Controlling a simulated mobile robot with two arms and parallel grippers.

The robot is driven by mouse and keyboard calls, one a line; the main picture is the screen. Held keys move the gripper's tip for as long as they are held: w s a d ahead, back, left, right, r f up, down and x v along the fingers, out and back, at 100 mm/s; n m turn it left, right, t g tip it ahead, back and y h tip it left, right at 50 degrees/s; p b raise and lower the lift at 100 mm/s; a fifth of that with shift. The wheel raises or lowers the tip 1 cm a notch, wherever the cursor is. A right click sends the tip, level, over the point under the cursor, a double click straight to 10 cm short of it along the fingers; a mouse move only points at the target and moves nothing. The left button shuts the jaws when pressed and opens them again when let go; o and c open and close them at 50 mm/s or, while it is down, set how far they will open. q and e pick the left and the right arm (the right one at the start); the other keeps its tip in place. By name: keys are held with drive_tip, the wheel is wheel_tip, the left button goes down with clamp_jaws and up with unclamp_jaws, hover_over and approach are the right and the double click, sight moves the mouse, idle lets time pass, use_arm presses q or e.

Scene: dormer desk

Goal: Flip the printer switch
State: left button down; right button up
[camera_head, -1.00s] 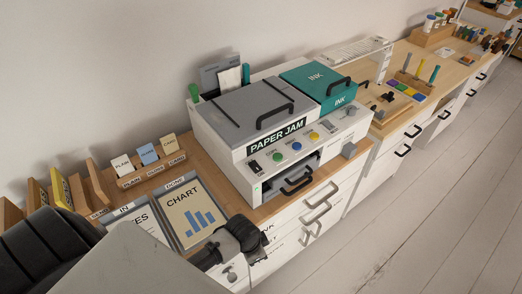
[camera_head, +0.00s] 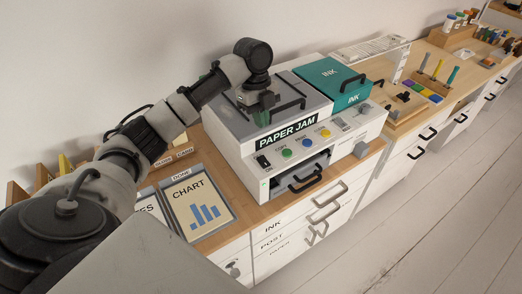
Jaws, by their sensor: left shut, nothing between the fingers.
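The white and grey printer (camera_head: 238,147) stands on the wooden desk, with a "PAPER JAM" sign across its front edge. Its black switch (camera_head: 263,162) is at the left end of the sloped front panel, with small lettering below that looks like "ON". Green, blue and yellow buttons (camera_head: 306,141) are in a row to its right. My left gripper (camera_head: 264,102) is shut and empty, above the grey lid near its handle, behind and above the switch. It does not appear to touch the switch. Whether it touches the lid is unclear. My right gripper is out of view.
A teal ink cover (camera_head: 330,78) with a black handle is right of the grey lid. An open paper slot with a black-handled tray (camera_head: 305,180) is below the buttons. A chart board (camera_head: 197,202) lies left of the printer. My left arm hides the card holders behind.

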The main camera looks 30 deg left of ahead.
sight(263, 159)
use_arm(q)
drive_tip(key=shift+w+a+r+m, duration=0.15)
drive_tip(key=shift+a+r, duration=0.15)
drive_tip(key=shift+r, duration=0.25)
drive_tip(key=shift+a+r+m, duration=0.15)
drive_tip(key=shift+a+r, duration=0.15)
drive_tip(key=shift+r, duration=0.25)
drive_tip(key=x, duration=0.4)
drive_tip(key=p+x, duration=0.1)
drive_tip(key=x, duration=0.3)
drive_tip(key=p+x, duration=0.1)
drive_tip(key=x, duration=0.3)
drive_tip(key=shift+a+f, duration=0.3)
drive_tip(key=shift+f, duration=0.1)
drive_tip(key=shift+w+a+f, duration=0.1)
drive_tip(key=shift+f, duration=0.5)
